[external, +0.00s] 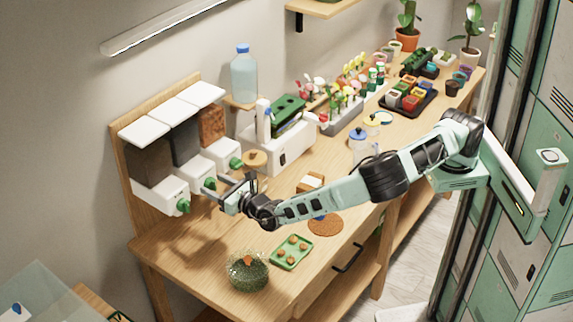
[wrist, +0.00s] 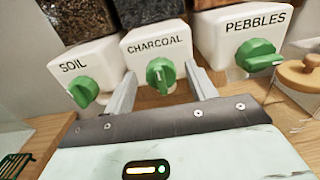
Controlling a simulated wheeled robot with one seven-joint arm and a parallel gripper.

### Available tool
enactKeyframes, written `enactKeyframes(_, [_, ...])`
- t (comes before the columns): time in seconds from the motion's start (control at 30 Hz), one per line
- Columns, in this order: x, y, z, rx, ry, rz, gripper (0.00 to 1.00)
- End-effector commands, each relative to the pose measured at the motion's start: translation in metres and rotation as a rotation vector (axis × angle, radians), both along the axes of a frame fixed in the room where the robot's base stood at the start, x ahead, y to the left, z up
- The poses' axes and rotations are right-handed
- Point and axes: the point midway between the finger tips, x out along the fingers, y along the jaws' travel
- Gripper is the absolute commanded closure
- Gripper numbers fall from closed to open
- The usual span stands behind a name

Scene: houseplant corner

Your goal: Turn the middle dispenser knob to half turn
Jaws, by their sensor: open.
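The middle dispenser (external: 222,155), labelled CHARCOAL in the wrist view (wrist: 157,47), has a green knob (wrist: 160,75) on its white front. Its grip bar stands roughly upright in the wrist view. The same knob (external: 209,184) shows partly in the external view. My gripper (external: 226,190) is open in front of the dispenser. In the wrist view its two fingers (wrist: 160,82) lie to the left and right of the knob, with gaps on both sides. I cannot tell whether the fingertips reach past the knob's face.
The SOIL dispenser (wrist: 84,65) with its tilted green knob (wrist: 83,91) is at left. The PEBBLES dispenser (wrist: 245,35) with its green knob (wrist: 258,56) is at right. A wooden lid (wrist: 300,74) sits close by at right.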

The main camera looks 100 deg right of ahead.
Motion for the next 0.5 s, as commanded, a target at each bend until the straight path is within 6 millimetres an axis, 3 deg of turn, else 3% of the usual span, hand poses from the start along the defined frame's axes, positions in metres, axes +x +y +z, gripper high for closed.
enactKeyframes(0.27, [0.0008, -0.0008, -0.0005, 0.000, 0.000, 0.000, 0.44])
enactKeyframes(0.4, [0.0008, -0.0007, -0.0003, 0.000, 0.000, 0.000, 0.83])
enactKeyframes(0.43, [0.0008, -0.0007, -0.0003, 0.000, 0.000, 0.000, 0.87])
enactKeyframes(0.5, [0.0008, -0.0006, -0.0002, 0.000, 0.000, 0.000, 0.87])
